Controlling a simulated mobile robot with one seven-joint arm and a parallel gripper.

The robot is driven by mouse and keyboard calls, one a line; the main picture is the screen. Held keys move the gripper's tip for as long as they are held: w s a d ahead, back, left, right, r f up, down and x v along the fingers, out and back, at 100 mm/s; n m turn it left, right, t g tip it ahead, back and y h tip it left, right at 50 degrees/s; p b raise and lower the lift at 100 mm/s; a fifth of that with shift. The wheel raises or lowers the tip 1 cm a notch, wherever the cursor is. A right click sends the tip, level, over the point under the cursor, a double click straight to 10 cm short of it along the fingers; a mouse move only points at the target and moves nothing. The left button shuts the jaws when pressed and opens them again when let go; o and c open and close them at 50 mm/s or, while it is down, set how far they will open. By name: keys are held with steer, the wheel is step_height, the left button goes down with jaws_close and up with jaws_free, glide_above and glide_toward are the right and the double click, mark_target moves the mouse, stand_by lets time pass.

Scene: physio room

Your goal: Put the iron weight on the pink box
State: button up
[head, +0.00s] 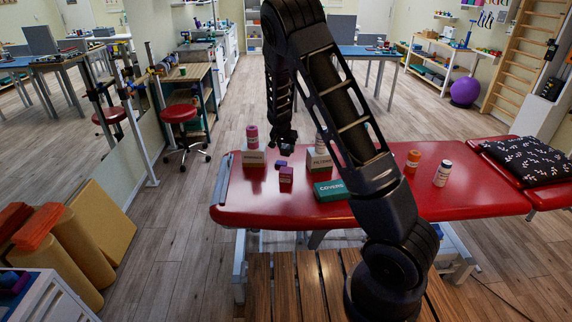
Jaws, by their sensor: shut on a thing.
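My gripper (284,147) hangs over the left part of the red treatment table (385,200). It is shut on a small dark thing that blends with the black fingers; this looks like the iron weight, but its shape is hard to make out. A small pinkish-red box (286,175) with a label, which I take as the pink box, stands on the table below and slightly nearer than my gripper. A small purple block (281,163) lies just behind it. The held thing appears apart from both.
A labelled box (254,159) carries a pink bottle (252,136). A FILTERS box (319,163) has a bottle on it, partly hidden by my arm. A teal COVERS box (330,190), an orange bottle (413,159), a white bottle (442,174) and a patterned cushion (530,160) are farther right.

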steer(key=shift+f, duration=4.35)
steer(key=shift+f, duration=0.1)
steer(key=o, duration=1.2)
steer(key=shift+c, duration=0.2)
steer(key=v, duration=1.2)
